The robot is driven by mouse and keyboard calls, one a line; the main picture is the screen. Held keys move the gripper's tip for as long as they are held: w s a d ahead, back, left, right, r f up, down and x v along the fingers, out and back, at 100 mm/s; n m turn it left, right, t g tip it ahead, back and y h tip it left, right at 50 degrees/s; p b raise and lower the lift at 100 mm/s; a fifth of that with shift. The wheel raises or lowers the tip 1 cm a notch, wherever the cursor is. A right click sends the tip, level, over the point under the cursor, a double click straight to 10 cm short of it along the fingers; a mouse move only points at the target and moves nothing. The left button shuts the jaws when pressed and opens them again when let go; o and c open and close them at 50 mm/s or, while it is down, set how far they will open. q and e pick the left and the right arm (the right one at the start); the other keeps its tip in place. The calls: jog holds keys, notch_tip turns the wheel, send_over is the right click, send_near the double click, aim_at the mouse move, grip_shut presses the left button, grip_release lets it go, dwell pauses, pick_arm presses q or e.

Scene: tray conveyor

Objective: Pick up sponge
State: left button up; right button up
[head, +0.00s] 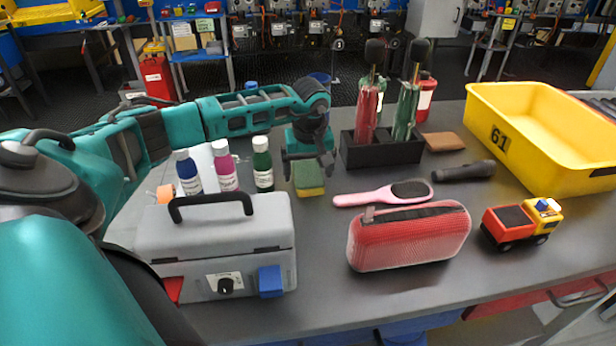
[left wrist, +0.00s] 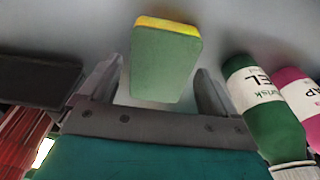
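The sponge (head: 309,177) is green with a yellow side and stands on the grey table behind the grey toolbox. My left gripper (head: 308,170) is directly over it, pointing down. In the left wrist view the sponge (left wrist: 163,62) lies between the two spread fingers of my left gripper (left wrist: 160,85), with a gap visible on each side. The fingers are open and do not appear to touch it. My right gripper is not visible in either view.
Green (head: 262,165), pink (head: 224,166) and blue (head: 187,173) bottles stand left of the sponge. A black holder (head: 382,152) is to its right. The grey toolbox (head: 215,240), pink brush (head: 365,198) and red case (head: 408,238) are in front. A yellow bin (head: 540,150) is far right.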

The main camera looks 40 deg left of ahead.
aim_at(308, 173)
pick_arm(q)
jog(key=c, duration=0.9)
notch_tip(308, 173, up, 20)
jog(key=shift+p, duration=0.35)
